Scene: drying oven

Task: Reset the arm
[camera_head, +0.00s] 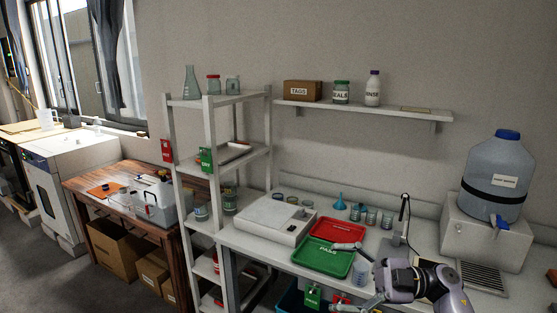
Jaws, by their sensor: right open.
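My right arm comes in at the bottom right of the head view. Its right gripper (338,277) is open, with its two fingers spread wide and pointing left. One finger reaches over the front right part of the green tray (311,262); I cannot tell whether it touches the tray. The other finger is lower, by the bench's front edge. A small clear beaker (361,271) shows between the gripper and the tray; it does not look held. My left gripper is out of view.
A red tray (337,229) lies behind the green one, beside a flat white device (262,220). A thin stand (403,222) rises behind my wrist. A large water bottle (494,178) stands on a white box at right. A white shelf rack (210,165) stands left.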

